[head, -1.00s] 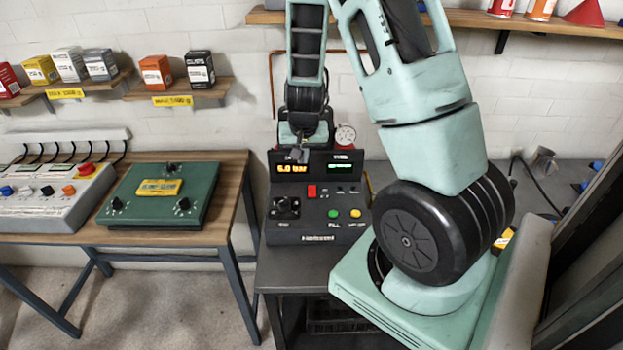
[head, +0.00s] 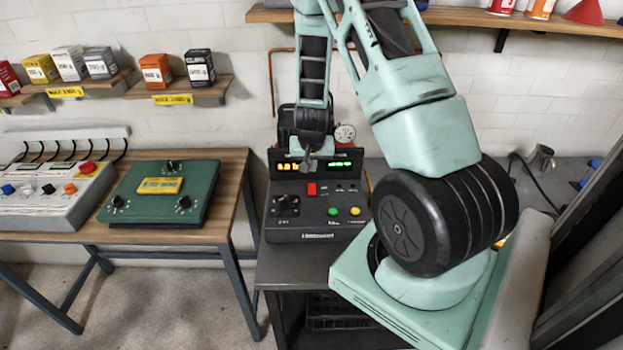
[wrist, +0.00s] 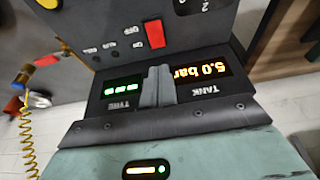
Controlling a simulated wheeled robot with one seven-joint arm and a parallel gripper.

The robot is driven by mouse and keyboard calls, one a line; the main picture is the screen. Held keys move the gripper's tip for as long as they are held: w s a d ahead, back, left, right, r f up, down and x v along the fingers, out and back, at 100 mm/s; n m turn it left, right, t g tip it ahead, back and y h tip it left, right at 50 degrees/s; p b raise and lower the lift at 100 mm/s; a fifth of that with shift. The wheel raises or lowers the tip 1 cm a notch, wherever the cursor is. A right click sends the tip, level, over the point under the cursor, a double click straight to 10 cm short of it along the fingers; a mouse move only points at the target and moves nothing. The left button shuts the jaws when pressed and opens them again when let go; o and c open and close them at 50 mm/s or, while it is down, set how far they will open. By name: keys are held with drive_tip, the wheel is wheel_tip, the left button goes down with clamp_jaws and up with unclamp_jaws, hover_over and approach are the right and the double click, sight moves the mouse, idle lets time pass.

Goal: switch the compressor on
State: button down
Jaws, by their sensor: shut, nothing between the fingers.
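The compressor's dark control console (head: 283,225) stands on the grey bench. A red switch (head: 311,189) sits on its panel below the displays; it also shows in the wrist view (wrist: 155,34), with small white lettering beside it. I cannot tell the switch's position. My gripper (head: 307,180) is shut and empty, in front of the displays and just above the red switch in the head view. In the wrist view my fingertips (wrist: 158,72) lie between the amber tank display (wrist: 205,72) and the green display (wrist: 122,88), apart from the switch. Both displays are lit.
The console also has a black knob (head: 286,205), a green button (head: 333,211) and a yellow button (head: 355,211). A gauge (head: 345,133) is behind it. A wooden table with a green panel (head: 160,195) stands left. A coiled yellow hose (wrist: 27,140) hangs nearby.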

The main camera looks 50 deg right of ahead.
sight(312, 186)
drive_tip(key=x, duration=0.2)
drive_tip(key=p+x, duration=0.1)
drive_tip(key=x, duration=0.1)
drive_tip(key=p+x, duration=0.1)
drive_tip(key=x, duration=0.2)
drive_tip(key=shift+s+a+f, duration=0.15)
drive_tip(key=shift+s+a, duration=0.1)
drive_tip(key=shift+a, duration=0.05)
drive_tip(key=shift+f, duration=0.15)
drive_tip(key=shift+f, duration=0.1)
drive_tip(key=shift+w+d+f+b, duration=0.1)
drive_tip(key=shift+f+b, duration=0.1)
drive_tip(key=shift+b, duration=0.15)
drive_tip(key=shift+s+a, duration=0.6)
drive_tip(key=shift+a, duration=0.05)
drive_tip(key=shift+r, duration=0.1)
